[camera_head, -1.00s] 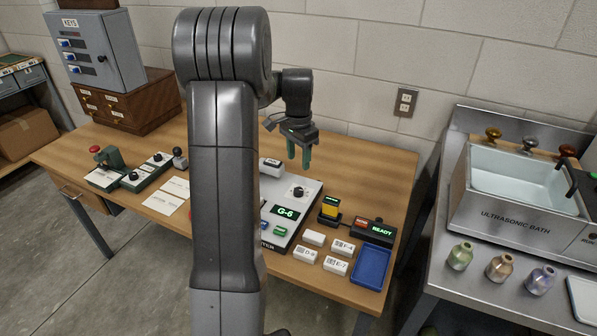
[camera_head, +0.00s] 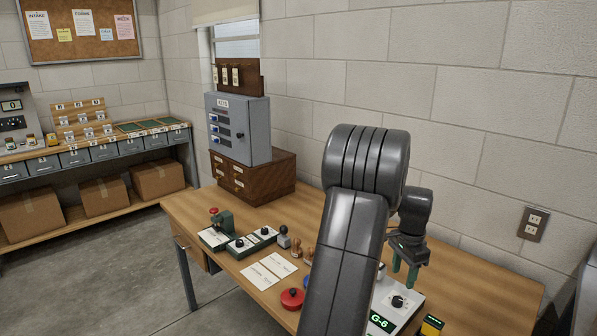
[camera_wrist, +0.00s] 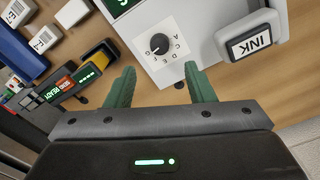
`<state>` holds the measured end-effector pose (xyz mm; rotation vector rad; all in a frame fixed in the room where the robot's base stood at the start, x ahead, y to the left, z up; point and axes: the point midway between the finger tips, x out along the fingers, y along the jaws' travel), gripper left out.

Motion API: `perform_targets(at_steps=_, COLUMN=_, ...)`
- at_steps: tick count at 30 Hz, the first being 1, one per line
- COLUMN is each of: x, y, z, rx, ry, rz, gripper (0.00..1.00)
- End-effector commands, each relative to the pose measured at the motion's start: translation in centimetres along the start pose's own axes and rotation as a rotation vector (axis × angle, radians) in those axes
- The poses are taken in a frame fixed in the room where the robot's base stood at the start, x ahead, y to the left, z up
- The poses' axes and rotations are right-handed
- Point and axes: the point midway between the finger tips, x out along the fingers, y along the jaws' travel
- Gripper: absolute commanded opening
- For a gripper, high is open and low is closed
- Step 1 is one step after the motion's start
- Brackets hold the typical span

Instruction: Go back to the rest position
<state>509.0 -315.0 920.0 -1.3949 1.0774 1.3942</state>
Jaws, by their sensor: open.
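My gripper (camera_head: 404,276) hangs above the right part of the wooden desk in the head view. Its two green fingers point down, apart and with nothing between them. In the wrist view my gripper (camera_wrist: 160,88) is also open and empty. Below it is a light grey device (camera_head: 408,304) with a black dial and a green "G-6" display. The device (camera_wrist: 186,22) shows its dial and letters in the wrist view, just beyond the fingertips. My arm hides part of the desk.
A grey key cabinet (camera_head: 240,130) stands on a brown drawer box (camera_head: 262,178) at the desk's back left. Stamps, cards (camera_head: 270,270) and a red round object (camera_head: 292,298) lie left of my arm. In the wrist view, an INK block (camera_wrist: 250,42) is at right and white label blocks (camera_wrist: 24,60) at left.

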Motion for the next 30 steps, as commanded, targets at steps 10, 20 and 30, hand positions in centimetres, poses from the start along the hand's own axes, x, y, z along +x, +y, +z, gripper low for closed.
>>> perform_targets(at_steps=10, x=6.5, y=0.1, z=0.1, rx=0.0, ry=-0.002, rz=0.003, gripper=0.49)
perform_targets(at_steps=20, x=8.7, y=0.1, z=0.1, rx=0.0, ry=-0.001, rz=0.001, gripper=0.49)
perform_targets(at_steps=30, x=8.4, y=0.0, z=0.0, rx=-0.003, ry=0.0, rz=0.0, gripper=0.49)
